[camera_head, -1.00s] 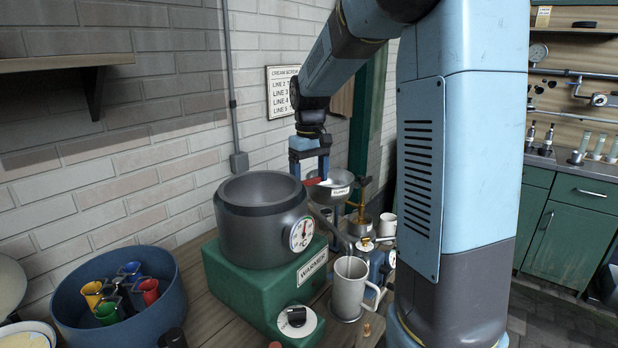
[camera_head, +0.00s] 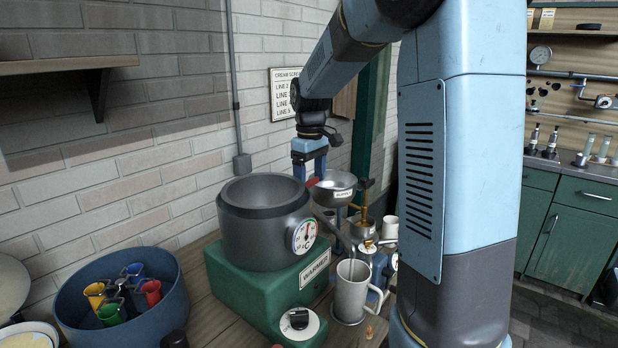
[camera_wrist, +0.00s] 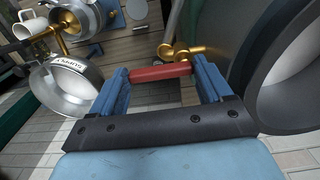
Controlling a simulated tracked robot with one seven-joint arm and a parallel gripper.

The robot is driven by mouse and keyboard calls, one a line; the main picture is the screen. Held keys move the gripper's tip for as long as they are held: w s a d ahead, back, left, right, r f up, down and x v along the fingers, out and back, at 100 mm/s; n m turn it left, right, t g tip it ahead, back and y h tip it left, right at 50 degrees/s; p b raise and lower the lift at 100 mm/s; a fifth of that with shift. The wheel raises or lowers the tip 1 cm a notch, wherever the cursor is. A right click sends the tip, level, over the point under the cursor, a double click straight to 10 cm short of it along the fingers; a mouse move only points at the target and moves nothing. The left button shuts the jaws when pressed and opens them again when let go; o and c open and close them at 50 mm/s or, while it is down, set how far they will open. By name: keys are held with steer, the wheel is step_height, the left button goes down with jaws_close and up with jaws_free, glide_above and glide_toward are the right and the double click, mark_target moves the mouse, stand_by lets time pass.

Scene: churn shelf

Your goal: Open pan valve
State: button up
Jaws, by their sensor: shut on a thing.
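My gripper (camera_wrist: 160,77) is shut on a red bar (camera_wrist: 160,72), which lies crosswise between its two blue fingers. A brass fitting (camera_wrist: 182,53) shows just beyond the bar; whether they are joined is unclear. In the head view, my gripper (camera_head: 310,180) points down between the dark pot and the metal supply pan, and a bit of the red bar (camera_head: 313,182) shows at its tips. The supply pan (camera_head: 334,190) is a shallow metal bowl with a label; it also shows at left in the wrist view (camera_wrist: 62,88). The valve's inside is hidden.
The dark pot (camera_head: 262,225) with a dial sits on a green warmer (camera_head: 250,285), close left of my gripper. A grey mug (camera_head: 351,292) stands in front. A blue tub (camera_head: 70,318) holds several coloured cups. The brick wall is behind.

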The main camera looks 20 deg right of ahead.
mark_target(310, 180)
steer(key=shift+w+a+r, duration=0.1)
steer(key=o, duration=1)
step_height(310, 180, up, 14)
steer(key=shift+f, duration=0.2)
steer(key=s+f+m+t, duration=0.2)
steer(key=s, duration=0.7)
steer(key=s+f+m+t, duration=0.1)
steer(key=s+f+m, duration=0.1)
steer(key=s, duration=0.7)
steer(key=s+f+m+t, duration=0.2)
steer(key=s+f+m, duration=0.1)
steer(key=s, duration=0.6)
steer(key=shift+s+a+f+t, duration=0.2)
steer(key=shift+s+f+t, duration=0.15)
steer(key=shift+f, duration=0.25)
